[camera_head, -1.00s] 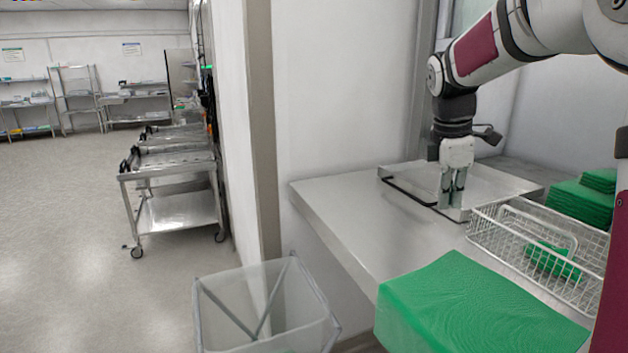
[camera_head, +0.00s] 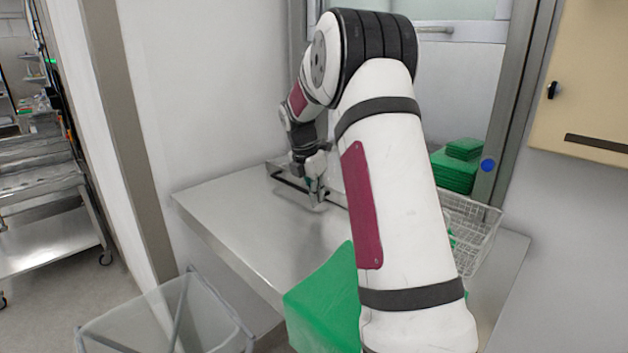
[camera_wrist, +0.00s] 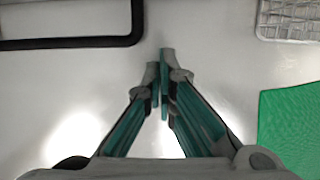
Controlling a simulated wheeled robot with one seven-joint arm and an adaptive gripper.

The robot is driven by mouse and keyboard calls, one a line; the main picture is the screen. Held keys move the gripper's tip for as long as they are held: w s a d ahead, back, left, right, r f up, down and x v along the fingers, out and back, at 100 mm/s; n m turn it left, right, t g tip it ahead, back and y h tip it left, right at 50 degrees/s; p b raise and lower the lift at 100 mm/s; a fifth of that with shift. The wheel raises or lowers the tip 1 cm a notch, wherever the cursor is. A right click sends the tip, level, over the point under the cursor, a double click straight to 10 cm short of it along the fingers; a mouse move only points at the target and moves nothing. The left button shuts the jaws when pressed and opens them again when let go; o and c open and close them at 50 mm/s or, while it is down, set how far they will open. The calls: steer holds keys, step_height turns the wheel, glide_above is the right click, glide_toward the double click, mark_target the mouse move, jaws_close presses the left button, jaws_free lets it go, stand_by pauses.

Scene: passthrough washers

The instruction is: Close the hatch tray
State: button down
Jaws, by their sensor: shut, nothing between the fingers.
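The hatch tray (camera_head: 288,183) is a flat metal tray with a black edge bar, low on the counter at the hatch opening. My arm hides much of it in the head view. In the wrist view its near black edge and a rounded corner show at the upper left, around the tray's pale surface (camera_wrist: 60,18). My gripper (camera_head: 317,200) is low over the counter by the tray's front side. In the wrist view my gripper (camera_wrist: 160,75) has its fingertips together and empty, right of the tray's corner and apart from it. Contact with the counter is unclear.
More green cloths (camera_head: 455,170) are stacked behind. A clear bin (camera_head: 165,320) stands at the lower left. The counter's left part is bare.

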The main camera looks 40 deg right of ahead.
mark_target(329, 207)
steer(key=shift+x, duration=0.95)
steer(key=shift+d+f+p, duration=0.2)
steer(key=shift+d+p, duration=0.2)
steer(key=shift+d, duration=0.8)
steer(key=shift+w+d, duration=0.1)
steer(key=shift+d, duration=0.7)
steer(key=shift+d, duration=0.1)
